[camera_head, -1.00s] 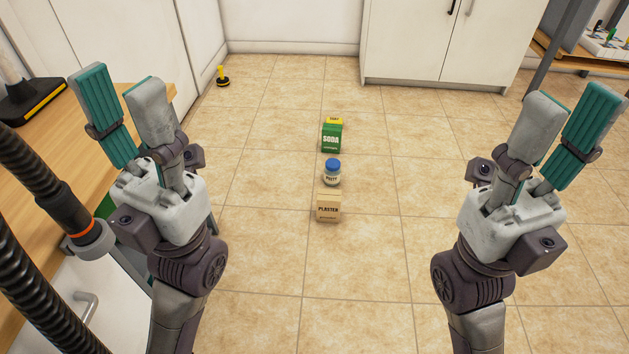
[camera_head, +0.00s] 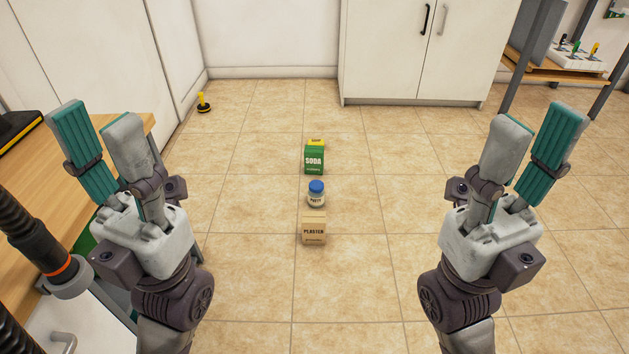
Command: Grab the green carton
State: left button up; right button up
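The green carton (camera_head: 314,161), labelled SODA, stands upright on the tiled floor near the middle of the head view. A yellow item (camera_head: 316,142) is behind it and partly hidden by it. My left gripper (camera_head: 95,136) is raised at the left, with its two fingers spread apart and nothing between them. My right gripper (camera_head: 531,139) is raised at the right, with its fingers also apart and empty. Both grippers are well away from the carton, one to each side of it.
In front of the carton stand a jar with a blue lid (camera_head: 316,194) and a PLASTER box (camera_head: 314,231). A wooden-topped bench (camera_head: 128,131) is at the left. A white cabinet (camera_head: 400,50) stands at the back. The floor right of the row is clear.

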aim_at(313, 155)
jog(key=i+l, duration=0.25)
jog(key=i, duration=0.15)
jog(key=i+l, duration=0.25)
jog(key=i, duration=0.2)
jog(key=i+l, duration=0.2)
jog(key=i, duration=0.2)
jog(key=i+l+z, duration=0.1)
jog(key=i+l, duration=0.15)
jog(key=i, duration=0.15)
jog(key=i+l, duration=0.2)
jog(key=i, duration=0.25)
